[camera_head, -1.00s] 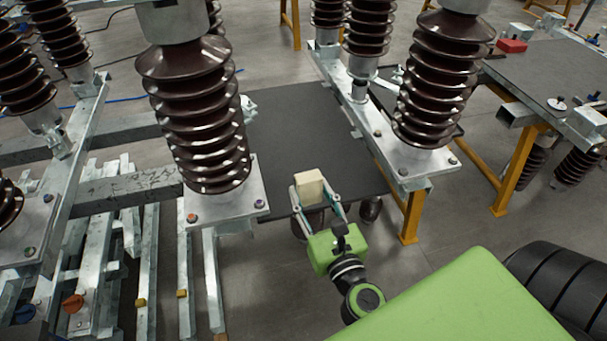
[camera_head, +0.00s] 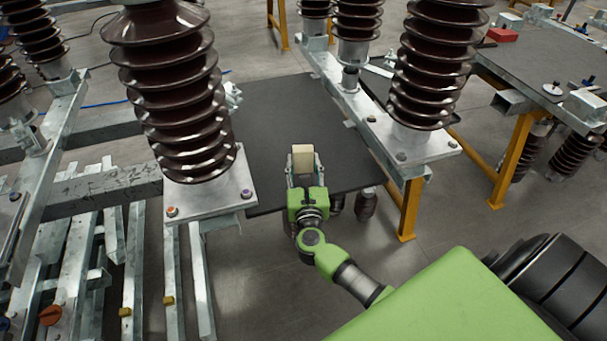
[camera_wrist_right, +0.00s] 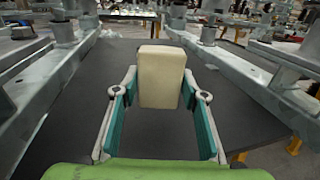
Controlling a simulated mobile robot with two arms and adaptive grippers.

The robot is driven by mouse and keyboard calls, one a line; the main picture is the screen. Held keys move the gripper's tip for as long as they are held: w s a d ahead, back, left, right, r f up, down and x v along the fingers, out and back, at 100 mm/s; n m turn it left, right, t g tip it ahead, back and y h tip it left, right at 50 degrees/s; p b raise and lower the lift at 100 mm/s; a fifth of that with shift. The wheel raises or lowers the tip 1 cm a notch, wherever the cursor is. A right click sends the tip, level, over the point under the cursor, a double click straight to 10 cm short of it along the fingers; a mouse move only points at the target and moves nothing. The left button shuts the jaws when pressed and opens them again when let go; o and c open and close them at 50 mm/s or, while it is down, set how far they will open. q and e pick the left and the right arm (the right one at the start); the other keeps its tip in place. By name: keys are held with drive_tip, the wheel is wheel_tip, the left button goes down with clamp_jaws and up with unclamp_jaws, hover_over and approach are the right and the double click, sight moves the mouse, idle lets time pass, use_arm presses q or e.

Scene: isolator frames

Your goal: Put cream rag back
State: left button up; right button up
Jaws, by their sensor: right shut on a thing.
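The cream rag (camera_head: 303,156) is a pale block-shaped piece. My right gripper (camera_head: 303,167) is shut on it, with one finger on each side. In the right wrist view the cream rag (camera_wrist_right: 161,77) stands upright between the fingertips of the right gripper (camera_wrist_right: 160,98), its lower end between the teal pads. The rag is over the near part of a dark grey tabletop (camera_head: 275,120). I cannot tell whether it touches the top. My left gripper is not in view.
Brown ribbed insulators on metal beams stand left (camera_head: 175,95) and right (camera_head: 425,70) of the tabletop. A second dark table (camera_head: 530,70) on yellow legs is at the right, with a red box (camera_head: 502,35). The middle and back of the near tabletop are clear.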

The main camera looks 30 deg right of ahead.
sight(303, 172)
drive_tip(key=shift+f+b, duration=0.35)
drive_tip(key=shift+f, duration=1.35)
drive_tip(key=shift+f, duration=0.25)
drive_tip(key=o, duration=1)
drive_tip(key=shift+r, duration=0.1)
